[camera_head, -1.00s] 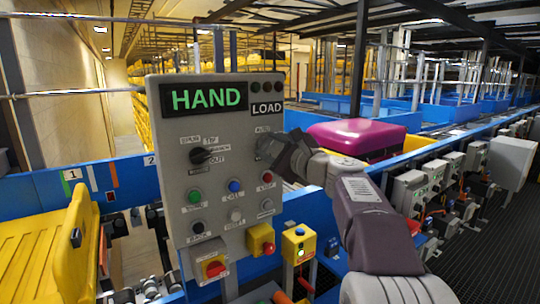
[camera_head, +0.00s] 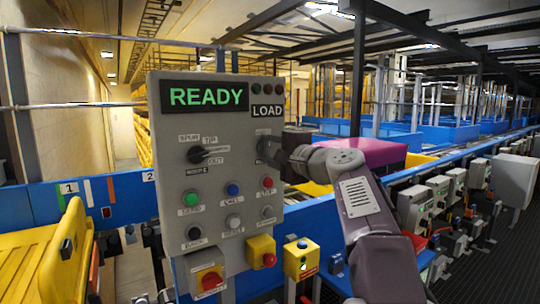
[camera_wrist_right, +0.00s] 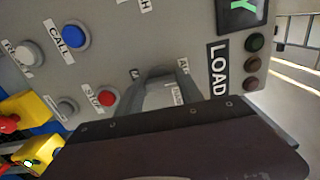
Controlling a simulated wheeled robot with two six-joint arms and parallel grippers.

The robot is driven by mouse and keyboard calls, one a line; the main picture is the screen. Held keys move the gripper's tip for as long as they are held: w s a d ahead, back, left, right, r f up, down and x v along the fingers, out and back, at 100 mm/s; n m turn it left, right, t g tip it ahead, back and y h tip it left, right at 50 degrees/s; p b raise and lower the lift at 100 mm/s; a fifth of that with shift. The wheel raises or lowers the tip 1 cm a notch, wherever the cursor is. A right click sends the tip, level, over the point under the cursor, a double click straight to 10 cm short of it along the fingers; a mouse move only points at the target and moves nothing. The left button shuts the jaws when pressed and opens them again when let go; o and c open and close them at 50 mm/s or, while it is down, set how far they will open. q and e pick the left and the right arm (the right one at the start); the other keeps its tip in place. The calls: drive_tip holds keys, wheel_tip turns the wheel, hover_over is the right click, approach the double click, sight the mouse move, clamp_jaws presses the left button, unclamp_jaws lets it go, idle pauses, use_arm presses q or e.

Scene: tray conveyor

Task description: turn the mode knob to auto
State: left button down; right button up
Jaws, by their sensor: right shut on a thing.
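The grey control panel (camera_head: 222,240) stands upright in front of me, with a lit display (camera_head: 206,96) that reads READY in green. My right gripper (camera_head: 268,150) reaches in from the right to the panel's upper right dial, under the LOAD label (camera_head: 267,111). It is shut on the mode knob there, which the gripper hides in the head view. In the right wrist view the gripper (camera_wrist_right: 163,88) is close against the panel face, with partly covered labels around it, one starting with "AU". The knob's pointing direction is hidden. My left gripper is not in view.
A second black selector knob (camera_head: 198,154) sits left of the gripper, with coloured push buttons below, including a red one (camera_head: 267,182). A red emergency button (camera_head: 210,280) is at the panel's bottom. A magenta case (camera_head: 375,153) lies behind my right arm.

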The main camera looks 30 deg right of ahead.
drive_tip(key=shift+n, duration=0.3)
drive_tip(key=o, duration=1.4)
drive_tip(key=s, duration=0.3)
drive_tip(key=s+b, duration=0.1)
drive_tip(key=s, duration=0.2)
drive_tip(key=s+b, duration=0.1)
drive_tip(key=s, duration=0.2)
drive_tip(key=shift+d, duration=0.35)
drive_tip(key=shift+f, duration=0.1)
